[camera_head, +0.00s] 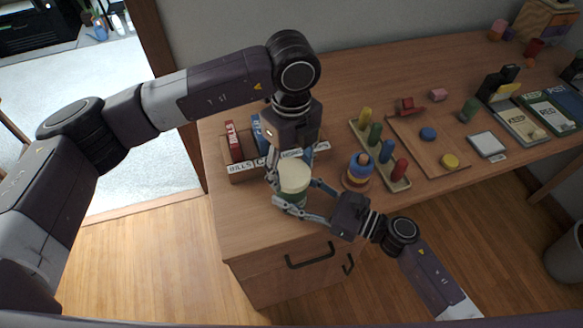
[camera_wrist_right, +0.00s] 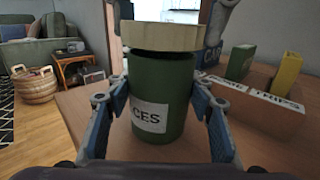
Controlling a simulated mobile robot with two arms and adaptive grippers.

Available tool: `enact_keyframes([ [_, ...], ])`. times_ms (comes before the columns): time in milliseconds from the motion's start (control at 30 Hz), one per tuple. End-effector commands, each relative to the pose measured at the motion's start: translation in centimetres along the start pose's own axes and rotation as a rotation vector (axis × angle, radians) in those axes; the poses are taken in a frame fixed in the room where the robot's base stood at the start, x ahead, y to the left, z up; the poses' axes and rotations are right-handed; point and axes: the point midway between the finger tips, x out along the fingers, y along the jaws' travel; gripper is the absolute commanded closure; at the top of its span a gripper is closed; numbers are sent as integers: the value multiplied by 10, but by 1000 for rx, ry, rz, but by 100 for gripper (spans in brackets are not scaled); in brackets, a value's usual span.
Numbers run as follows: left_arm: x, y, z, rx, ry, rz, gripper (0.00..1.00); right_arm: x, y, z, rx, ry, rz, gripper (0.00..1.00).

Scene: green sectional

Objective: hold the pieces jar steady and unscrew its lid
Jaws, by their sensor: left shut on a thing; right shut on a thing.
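The pieces jar (camera_wrist_right: 160,90) is a green cylinder with a white label reading "CES". It stands upright near the desk's front left corner. Its pale wooden lid (camera_head: 294,175) sits at the jar's top; in the right wrist view the lid (camera_wrist_right: 165,37) shows a thin dark line beneath it. My left gripper (camera_head: 291,168) comes down from above, shut on the lid. My right gripper (camera_head: 302,203) reaches in from the right, shut around the jar's body; its fingers (camera_wrist_right: 163,112) flank the jar in the wrist view. The thread is hidden.
A labelled wooden rack (camera_head: 240,168) with red and blue boxes stands right behind the jar. A ring stacker (camera_head: 358,172) and a peg board (camera_head: 396,183) are to the right. A tray (camera_head: 425,165) with blocks lies farther right. The desk's front edge is close.

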Motion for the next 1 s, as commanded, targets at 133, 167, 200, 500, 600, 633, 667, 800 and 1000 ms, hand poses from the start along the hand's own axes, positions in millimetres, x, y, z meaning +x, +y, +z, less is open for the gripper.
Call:
enact_keyframes([
  [133, -6, -1, 0, 0, 0, -2, 72, 0, 0, 0, 0, 0, -1, 100],
  [167, -8, -1, 0, 0, 0, -2, 72, 0, 0, 0, 0, 0, -1, 100],
  [200, -13, -1, 0, 1, 0, -3, 72, 0, 0, 0, 0, 0, -1, 100],
  [500, -40, 0, 0, 1, 0, 0, 73, 0, 0, 0, 0, 0, -1, 100],
  [600, -40, 0, 0, 1, 0, 1, 73, 0, 0, 0, 0, 0, -1, 100],
  [633, -40, 0, 0, 1, 0, 1, 73, 0, 0, 0, 0, -1, -1, 100],
  [667, -40, 0, 0, 1, 0, 1, 73, 0, 0, 0, 0, -1, -1, 50],
  [800, -40, 0, 0, 1, 0, 0, 73, 0, 0, 0, 0, -1, 0, 35],
  [1000, -40, 0, 0, 0, 0, 0, 73, 0, 0, 0, 0, 0, 0, 31],
])
